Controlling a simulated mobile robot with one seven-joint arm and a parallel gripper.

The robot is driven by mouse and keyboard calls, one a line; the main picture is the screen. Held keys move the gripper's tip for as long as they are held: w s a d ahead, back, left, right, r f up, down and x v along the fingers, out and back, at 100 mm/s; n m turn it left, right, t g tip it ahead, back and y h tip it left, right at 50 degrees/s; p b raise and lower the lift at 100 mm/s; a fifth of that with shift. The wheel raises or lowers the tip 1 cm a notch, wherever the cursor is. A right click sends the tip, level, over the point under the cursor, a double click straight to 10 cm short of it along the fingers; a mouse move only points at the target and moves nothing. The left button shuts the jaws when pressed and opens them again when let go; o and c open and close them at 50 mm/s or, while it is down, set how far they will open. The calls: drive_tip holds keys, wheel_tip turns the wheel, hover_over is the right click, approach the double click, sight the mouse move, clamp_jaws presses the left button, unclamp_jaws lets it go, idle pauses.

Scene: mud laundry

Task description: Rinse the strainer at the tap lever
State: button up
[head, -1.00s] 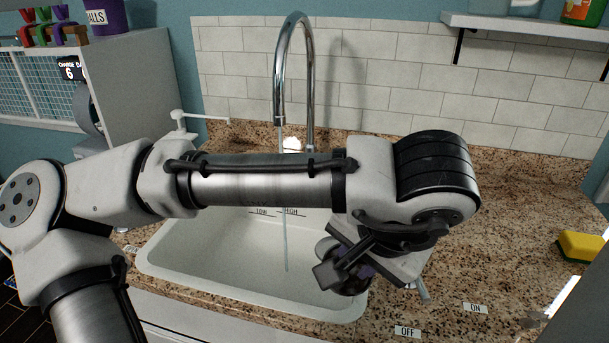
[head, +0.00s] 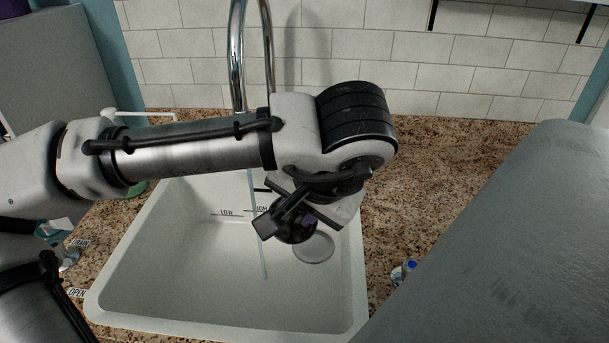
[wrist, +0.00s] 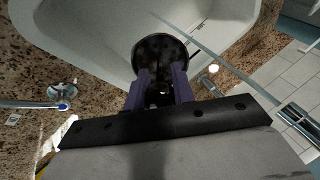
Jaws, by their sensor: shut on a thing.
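My gripper (wrist: 160,98) is shut on the dark round strainer (wrist: 160,50), which lies between its purple fingers. In the head view the strainer (head: 293,230) hangs over the right part of the white sink (head: 200,290). A thin water stream (head: 258,225) falls from the chrome tap (head: 237,60) into the sink, left of the strainer and seemingly apart from it. The tap lever (wrist: 62,105), with a blue tip, is on the counter right of the sink; its blue tip (head: 411,266) shows in the head view.
A pale round disc (head: 313,248) shows just below the strainer; I cannot tell whether it is the drain. The speckled counter (head: 430,170) surrounds the sink. A large grey surface (head: 500,250) hides the right foreground. The front of the sink basin is clear.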

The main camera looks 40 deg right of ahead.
drive_tip(key=w+d+f+b, duration=0.1)
drive_tip(key=w+d+f, duration=0.1)
drive_tip(key=w, duration=0.9)
drive_tip(key=shift+w+d+f, duration=0.15)
drive_tip(key=shift+w+d, duration=0.05)
drive_tip(key=shift+d, duration=0.25)
drive_tip(key=shift+d, duration=0.1)
idle(0.3)
drive_tip(key=shift+s+d, duration=0.15)
drive_tip(key=shift+d, duration=0.35)
drive_tip(key=shift+a, duration=0.2)
drive_tip(key=shift+a, duration=0.45)
drive_tip(key=shift+d, duration=0.15)
drive_tip(key=shift+d, duration=0.45)
